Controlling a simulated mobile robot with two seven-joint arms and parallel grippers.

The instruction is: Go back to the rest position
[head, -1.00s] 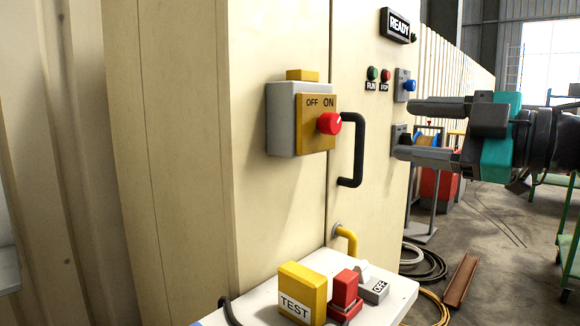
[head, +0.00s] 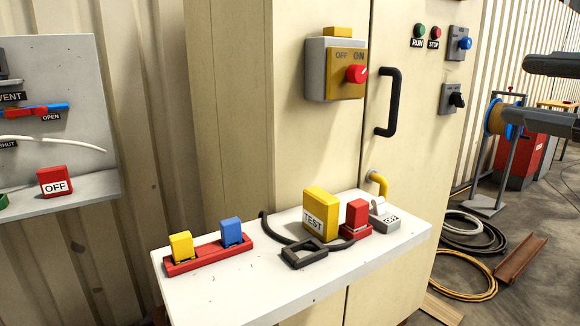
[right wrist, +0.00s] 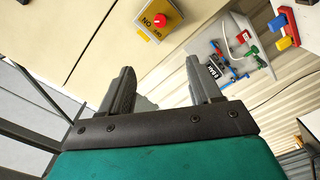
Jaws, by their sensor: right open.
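My right gripper (head: 516,90) is at the right edge of the head view, its two dark fingers apart and nothing between them. Most of it is cut off by the frame. In the right wrist view my right gripper (right wrist: 160,65) also shows open and empty. It is clear of the cream cabinet (head: 315,140) and its black handle (head: 388,102). The grey and yellow switch box (head: 336,68) has a red knob; it also shows in the right wrist view (right wrist: 150,32). My left gripper is not in view.
A grey panel (head: 75,90) is at left. Coiled cables (head: 465,275) lie on the floor at right.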

